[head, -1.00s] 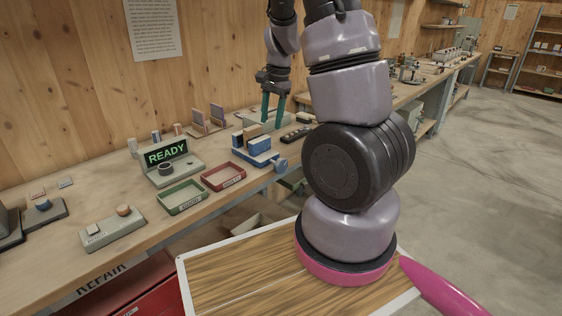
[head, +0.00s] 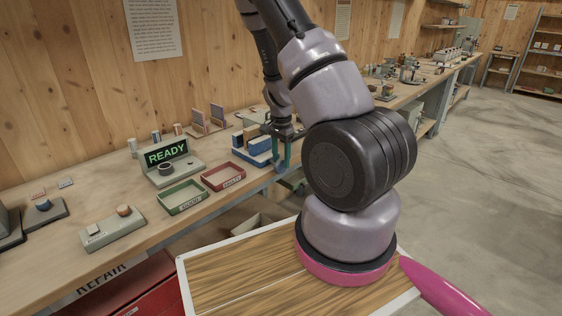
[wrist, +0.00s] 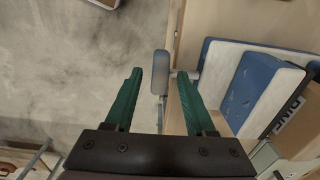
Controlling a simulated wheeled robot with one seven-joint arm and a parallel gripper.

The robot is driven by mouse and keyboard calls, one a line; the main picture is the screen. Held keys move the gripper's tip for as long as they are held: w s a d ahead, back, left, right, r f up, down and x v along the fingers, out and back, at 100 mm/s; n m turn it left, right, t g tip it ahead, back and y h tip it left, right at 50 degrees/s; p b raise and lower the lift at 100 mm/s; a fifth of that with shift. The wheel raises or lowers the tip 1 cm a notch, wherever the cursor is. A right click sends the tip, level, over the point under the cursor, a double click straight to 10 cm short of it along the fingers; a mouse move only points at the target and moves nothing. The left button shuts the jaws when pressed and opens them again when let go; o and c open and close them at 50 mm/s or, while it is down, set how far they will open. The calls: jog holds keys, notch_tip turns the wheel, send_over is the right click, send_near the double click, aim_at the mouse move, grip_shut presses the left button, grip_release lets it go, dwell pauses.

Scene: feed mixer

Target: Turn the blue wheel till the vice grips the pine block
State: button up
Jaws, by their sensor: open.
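The blue vice (head: 256,147) sits at the bench's front edge in the head view, and its blue and pale body (wrist: 245,88) fills the right of the wrist view. A tan block, likely the pine block (head: 251,131), shows at the vice; its contact with the jaws cannot be made out. The blue wheel (wrist: 160,77) is seen edge-on on its short shaft, left of the vice. My gripper (head: 281,163) is open, pointing down at the vice's front. In the wrist view its green fingers lie on either side of the wheel, with no clear contact; in the head view they mostly hide it.
A green tray (head: 183,207) and a red tray (head: 241,180) stand left of the vice. A READY display (head: 167,155) stands behind them. The bench edge (wrist: 174,35) runs close to the right finger, with open floor (wrist: 60,80) to the left.

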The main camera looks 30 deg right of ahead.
jog(key=shift+f, duration=0.6)
grip_shut()
jog(key=shift+d+y, duration=0.15)
jog(key=shift+y, duration=0.15)
